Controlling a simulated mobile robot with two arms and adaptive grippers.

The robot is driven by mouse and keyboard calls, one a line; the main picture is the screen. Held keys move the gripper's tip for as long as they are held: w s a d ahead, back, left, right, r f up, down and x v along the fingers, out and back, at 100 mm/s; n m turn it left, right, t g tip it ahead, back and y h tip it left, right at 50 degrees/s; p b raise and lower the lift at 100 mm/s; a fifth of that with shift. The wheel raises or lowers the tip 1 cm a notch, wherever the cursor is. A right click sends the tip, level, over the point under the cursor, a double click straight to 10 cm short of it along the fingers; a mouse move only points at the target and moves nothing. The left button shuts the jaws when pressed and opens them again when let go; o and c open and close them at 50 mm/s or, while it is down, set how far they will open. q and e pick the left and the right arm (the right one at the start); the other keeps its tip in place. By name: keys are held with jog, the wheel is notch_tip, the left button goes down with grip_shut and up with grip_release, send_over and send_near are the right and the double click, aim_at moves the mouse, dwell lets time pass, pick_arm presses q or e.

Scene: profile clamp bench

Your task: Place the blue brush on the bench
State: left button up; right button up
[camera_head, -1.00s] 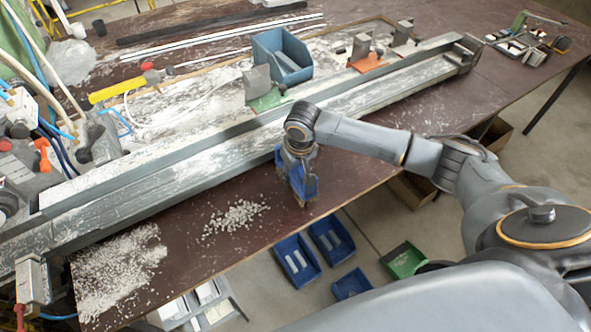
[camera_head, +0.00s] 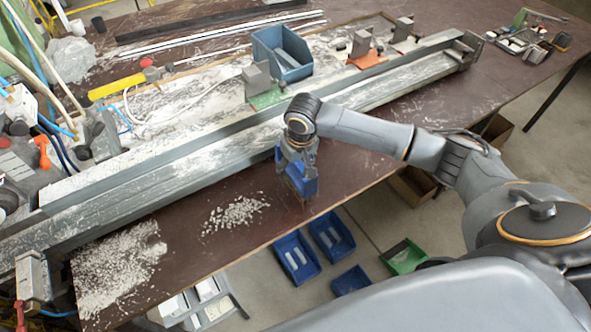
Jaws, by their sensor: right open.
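The blue brush (camera_head: 303,186) stands on the brown bench (camera_head: 345,176) near its front edge, in the middle of the head view. My right gripper (camera_head: 297,170) is right above the brush, pointing down, with its jaws open around or beside the brush's upper part. I cannot tell whether the fingers touch it. The brush's lower end is partly hard to make out against the dark bench top. My left gripper is not in view.
Pale shavings (camera_head: 235,214) lie on the bench left of the brush. A long metal profile (camera_head: 180,165) runs behind it. A blue bin (camera_head: 282,54) stands beyond the profile. Blue trays (camera_head: 297,259) and a green tray (camera_head: 404,257) lie below the bench edge.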

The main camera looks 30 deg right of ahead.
jog(key=r, duration=0.3)
jog(key=s+r, duration=0.1)
jog(key=r, duration=0.3)
jog(key=r+b, duration=0.1)
jog(key=r, duration=0.2)
jog(key=shift+s+r, duration=0.15)
jog(key=shift+s, duration=0.1)
jog(key=shift+s, duration=0.1)
